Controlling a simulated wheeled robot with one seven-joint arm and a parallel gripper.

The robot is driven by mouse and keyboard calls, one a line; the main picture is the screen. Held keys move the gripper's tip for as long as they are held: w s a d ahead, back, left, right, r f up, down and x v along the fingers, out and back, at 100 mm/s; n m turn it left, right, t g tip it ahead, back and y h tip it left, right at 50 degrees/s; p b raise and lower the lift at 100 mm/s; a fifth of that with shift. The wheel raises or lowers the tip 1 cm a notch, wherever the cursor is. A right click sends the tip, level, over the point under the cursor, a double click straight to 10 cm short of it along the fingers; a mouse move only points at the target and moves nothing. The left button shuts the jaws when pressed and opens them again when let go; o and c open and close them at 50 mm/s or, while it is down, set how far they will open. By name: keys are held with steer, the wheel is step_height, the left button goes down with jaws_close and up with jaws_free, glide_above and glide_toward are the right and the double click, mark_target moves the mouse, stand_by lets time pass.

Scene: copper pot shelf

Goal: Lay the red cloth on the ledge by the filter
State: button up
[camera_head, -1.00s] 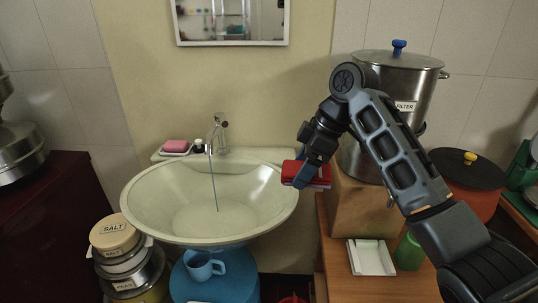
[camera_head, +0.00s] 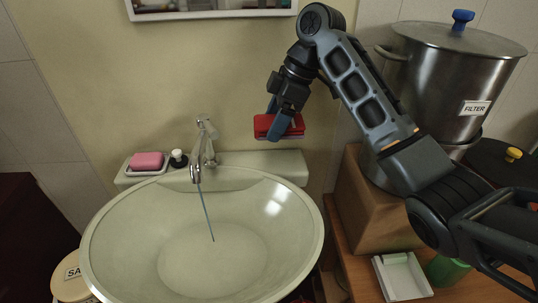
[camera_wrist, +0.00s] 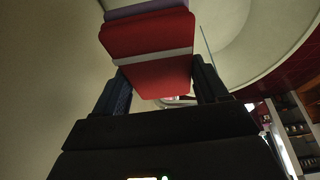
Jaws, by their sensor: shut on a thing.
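My gripper (camera_head: 277,120) is shut on the folded red cloth (camera_head: 264,125), holding it in the air above the right end of the sink's back ledge (camera_head: 290,163). In the wrist view the red cloth (camera_wrist: 150,40) sits between the two fingers, with a pale band across it and a purple layer at its far edge. The steel pot labelled FILTER (camera_head: 440,75) stands at the right on a wooden block, behind my arm. The right part of the ledge looks bare.
The sink basin (camera_head: 120,245) has a tap (camera_head: 198,150) with a thin stream of water. A pink soap on a dish (camera_head: 147,162) and a small dark bottle (camera_head: 178,159) occupy the ledge's left end. A white tray (camera_head: 402,280) and green object (camera_head: 446,270) sit lower right.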

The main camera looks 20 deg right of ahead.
steer(key=shift+w+f, duration=0.1)
steer(key=shift+f, duration=0.3)
step_height(320, 180, down, 9)
steer(key=shift+f+p, duration=0.1)
steer(key=shift+p, duration=0.6)
steer(key=shift+f, duration=0.15)
steer(key=o, duration=1)
steer(key=shift+r, duration=0.35)
steer(key=b+v, duration=0.1)
steer(key=v, duration=0.6)
steer(key=shift+r, duration=0.15)
